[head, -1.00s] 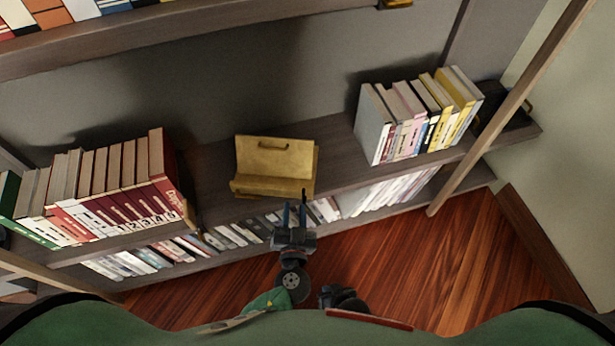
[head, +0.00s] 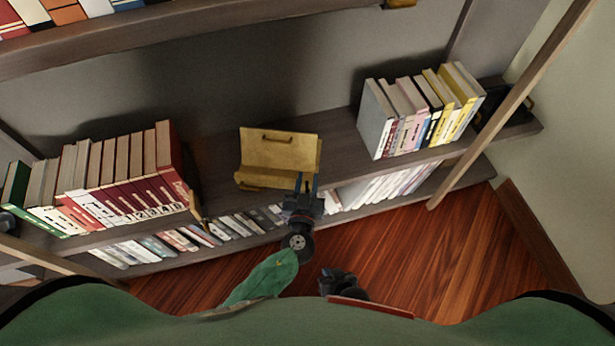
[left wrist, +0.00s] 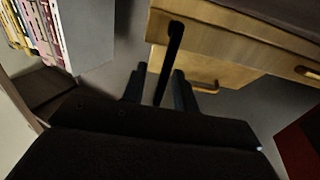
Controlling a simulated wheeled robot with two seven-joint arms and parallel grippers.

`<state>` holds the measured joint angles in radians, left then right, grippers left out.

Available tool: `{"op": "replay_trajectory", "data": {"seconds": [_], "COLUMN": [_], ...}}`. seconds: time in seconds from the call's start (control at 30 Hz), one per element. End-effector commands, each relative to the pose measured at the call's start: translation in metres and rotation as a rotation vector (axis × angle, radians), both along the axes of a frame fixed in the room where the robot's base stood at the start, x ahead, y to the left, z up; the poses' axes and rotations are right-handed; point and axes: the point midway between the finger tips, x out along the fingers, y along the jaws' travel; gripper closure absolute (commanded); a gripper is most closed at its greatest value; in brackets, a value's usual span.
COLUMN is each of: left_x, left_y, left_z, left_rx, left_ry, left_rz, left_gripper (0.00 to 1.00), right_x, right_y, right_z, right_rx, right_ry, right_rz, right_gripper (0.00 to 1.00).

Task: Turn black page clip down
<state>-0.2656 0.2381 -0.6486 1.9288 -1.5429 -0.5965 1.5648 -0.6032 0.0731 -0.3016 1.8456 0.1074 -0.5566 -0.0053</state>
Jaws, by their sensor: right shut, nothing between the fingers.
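The wooden book stand (head: 279,152) sits on the middle shelf, with its ledge facing me. In the left wrist view, the black page clip (left wrist: 174,48) sticks out from the stand's ledge (left wrist: 200,38) as a thin bar. My left gripper (head: 306,180) is at the stand's front right corner; its fingers, in the left wrist view (left wrist: 160,88), are apart with the clip running between them. I cannot tell whether a finger touches the clip. In the head view the clip is hard to separate from the dark fingers. My right gripper (head: 337,277) is shut and empty, low near my body.
Red and white books (head: 120,180) stand left of the stand, and pale and yellow books (head: 420,110) stand right. The shelf is bare on both sides of the stand. More books (head: 375,197) fill the lower shelf. A slanted wooden post (head: 500,110) is at the right.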

Motion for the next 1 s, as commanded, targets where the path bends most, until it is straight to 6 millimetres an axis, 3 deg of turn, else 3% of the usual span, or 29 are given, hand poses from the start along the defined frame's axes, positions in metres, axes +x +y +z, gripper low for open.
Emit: {"op": "replay_trajectory", "data": {"seconds": [0.37, 0.4, 0.53, 0.57, 1.0], "left_x": [0.0076, 0.0076, 0.0075, 0.0075, 0.0073], "left_y": [-0.0006, -0.0006, -0.0005, -0.0005, -0.0001], "left_z": [-0.0004, -0.0004, -0.0004, -0.0004, -0.0013], "left_rx": [0.000, 0.000, 0.000, 0.000, -0.004], "left_ry": [0.001, 0.001, 0.001, 0.001, 0.001], "left_rz": [0.000, 0.000, 0.000, 0.000, 0.000], "left_gripper": [0.71, 0.73, 0.98, 1.00, 1.00], "right_x": [-0.0004, -0.0005, -0.0007, -0.0006, -0.0006], "right_y": [0.0010, 0.0011, 0.0010, 0.0010, 0.0003], "right_z": [0.0025, 0.0025, 0.0024, 0.0023, -0.0004], "right_rx": [0.001, 0.001, 0.001, 0.001, 0.000], "right_ry": [0.000, 0.000, 0.001, 0.001, 0.002], "right_rz": [0.000, 0.000, 0.000, 0.000, 0.000], "right_gripper": [1.00, 1.00, 1.00, 1.00, 1.00]}}
